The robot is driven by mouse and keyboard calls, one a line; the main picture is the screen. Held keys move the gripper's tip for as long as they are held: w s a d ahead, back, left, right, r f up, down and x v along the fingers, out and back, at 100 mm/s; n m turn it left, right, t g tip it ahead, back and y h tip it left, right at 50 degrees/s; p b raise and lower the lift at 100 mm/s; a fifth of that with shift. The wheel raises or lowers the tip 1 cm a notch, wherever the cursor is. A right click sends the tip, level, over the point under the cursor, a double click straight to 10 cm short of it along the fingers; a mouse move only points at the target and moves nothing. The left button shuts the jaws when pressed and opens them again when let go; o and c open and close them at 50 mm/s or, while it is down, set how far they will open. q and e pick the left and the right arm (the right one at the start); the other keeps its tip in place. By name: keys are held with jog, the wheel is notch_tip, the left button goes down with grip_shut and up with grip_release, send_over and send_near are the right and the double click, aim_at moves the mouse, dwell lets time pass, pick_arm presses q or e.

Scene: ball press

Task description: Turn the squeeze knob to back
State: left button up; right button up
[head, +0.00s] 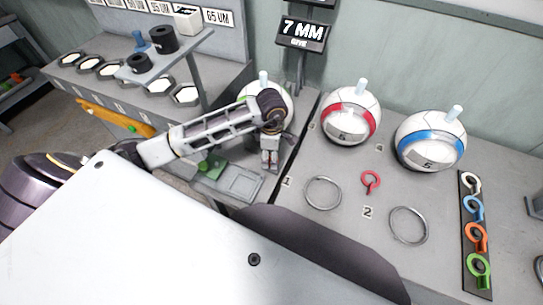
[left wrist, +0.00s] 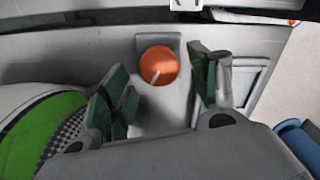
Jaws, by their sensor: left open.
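The knob (left wrist: 157,64) is a round orange dial with a pale pointer line, set on a grey plate in the left wrist view. Its pointer slants toward the lower left of that picture. My left gripper (left wrist: 161,80) is open, with dark green pads on either side of the knob's line; I cannot tell whether they touch it. In the head view my left gripper (head: 270,163) points down over the grey station, beside the ball with a green band (head: 250,92). The knob does not show clearly there. My right gripper is not in view.
The green-banded ball (left wrist: 45,130) sits close left of the gripper in the wrist view. Balls with a red band (head: 351,118) and a blue band (head: 430,141) stand right. Flat rings (head: 323,178), a red eyelet (head: 370,181) and a strip of coloured eyelets (head: 463,219) lie in front.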

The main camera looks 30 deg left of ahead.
pick_arm(q)
jog(key=shift+f, duration=0.55)
jog(key=c, duration=1)
